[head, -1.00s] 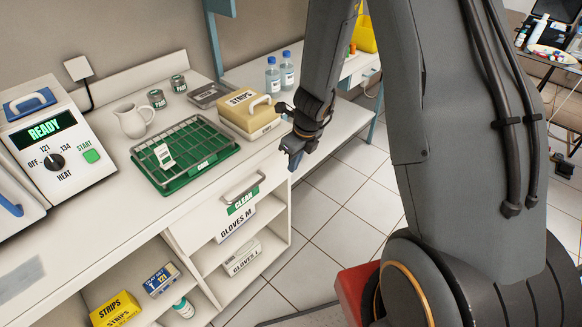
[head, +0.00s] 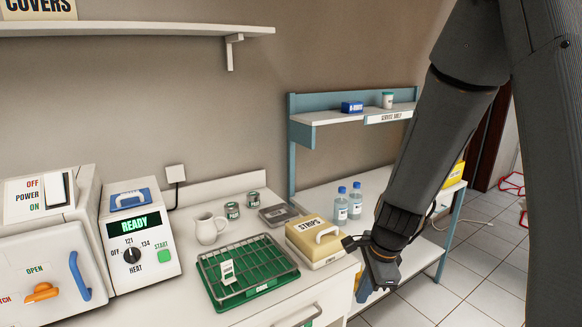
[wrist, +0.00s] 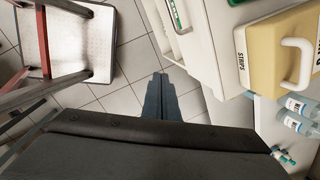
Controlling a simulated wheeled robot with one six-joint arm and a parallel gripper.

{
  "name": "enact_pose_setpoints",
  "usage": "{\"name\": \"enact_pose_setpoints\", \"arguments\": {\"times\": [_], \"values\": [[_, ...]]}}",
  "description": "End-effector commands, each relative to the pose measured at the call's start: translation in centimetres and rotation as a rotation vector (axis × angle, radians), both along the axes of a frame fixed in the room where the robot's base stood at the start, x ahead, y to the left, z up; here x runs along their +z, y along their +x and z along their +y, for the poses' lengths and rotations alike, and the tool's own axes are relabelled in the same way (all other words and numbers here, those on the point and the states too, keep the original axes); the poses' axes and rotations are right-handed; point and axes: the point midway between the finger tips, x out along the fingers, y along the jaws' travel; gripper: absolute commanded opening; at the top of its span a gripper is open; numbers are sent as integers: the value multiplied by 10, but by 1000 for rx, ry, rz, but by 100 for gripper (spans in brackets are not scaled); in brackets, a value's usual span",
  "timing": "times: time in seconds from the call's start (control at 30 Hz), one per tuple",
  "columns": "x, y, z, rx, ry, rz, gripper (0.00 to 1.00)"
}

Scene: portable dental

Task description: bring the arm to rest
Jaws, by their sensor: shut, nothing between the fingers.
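My gripper (head: 372,284) hangs at the front right corner of the white counter (head: 190,312), just right of the beige STRIPS box (head: 308,246). In the wrist view its two fingers (wrist: 161,80) are together and point down over the tiled floor, with nothing between them. My arm runs from the upper right of the head view down to the gripper.
A green tray with a wire rack (head: 243,278) holds a small white labelled item (head: 228,272). A white jug (head: 208,229), a control box reading READY (head: 138,245) and bottles (head: 341,204) stand nearby. A red-framed step stool (wrist: 80,45) shows at left in the wrist view.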

Motion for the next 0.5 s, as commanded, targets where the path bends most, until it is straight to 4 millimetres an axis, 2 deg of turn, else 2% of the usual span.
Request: {"name": "enact_pose_setpoints", "arguments": {"times": [0.1, 0.3, 0.4, 0.5], "values": [[20, -26, 1, 391, -82, -36, 0], [43, -70, -5, 1026, -219, -66, 0], [50, -87, -9, 1263, -271, -69, 0], [54, -98, -13, 1421, -302, -67, 0]]}}
